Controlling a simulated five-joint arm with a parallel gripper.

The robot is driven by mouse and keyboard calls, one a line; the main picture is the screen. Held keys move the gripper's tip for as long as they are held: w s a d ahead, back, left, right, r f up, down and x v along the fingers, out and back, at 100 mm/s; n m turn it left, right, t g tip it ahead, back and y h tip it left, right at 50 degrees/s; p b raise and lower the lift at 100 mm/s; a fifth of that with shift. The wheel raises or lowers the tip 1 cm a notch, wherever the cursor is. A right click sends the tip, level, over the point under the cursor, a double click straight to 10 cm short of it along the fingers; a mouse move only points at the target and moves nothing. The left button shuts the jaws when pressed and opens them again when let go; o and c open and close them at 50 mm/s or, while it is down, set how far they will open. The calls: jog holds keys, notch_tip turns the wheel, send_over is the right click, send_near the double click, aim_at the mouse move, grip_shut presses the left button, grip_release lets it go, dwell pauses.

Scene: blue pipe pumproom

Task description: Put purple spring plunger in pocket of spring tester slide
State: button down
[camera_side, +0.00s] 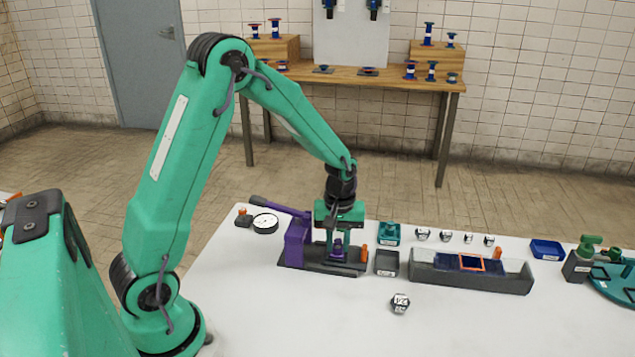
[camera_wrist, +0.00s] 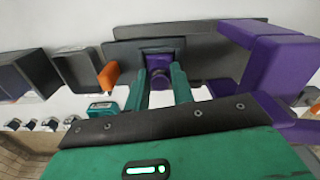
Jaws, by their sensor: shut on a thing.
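The spring tester (camera_side: 296,243) has a purple body and lever on a dark base plate, left of centre on the white table. My gripper (camera_side: 338,241) points down over the right part of this base. In the wrist view my gripper (camera_wrist: 161,75) is shut on the purple spring plunger (camera_wrist: 160,76), which sits between the two green fingers. The plunger's lower end and the slide's pocket are mostly hidden, so I cannot tell whether the plunger is in the pocket.
An orange peg (camera_side: 364,253) stands close right of my gripper. Right of it are a small grey open box (camera_side: 386,263), a teal block (camera_side: 390,233) and a long grey tray (camera_side: 471,284). A labelled nut (camera_side: 400,303) lies in front. The front of the table is mostly clear.

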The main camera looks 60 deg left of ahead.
jog(key=c, duration=1.2)
grip_release()
jog(key=shift+r, duration=0.1)
notch_tip(320, 180, up, 12)
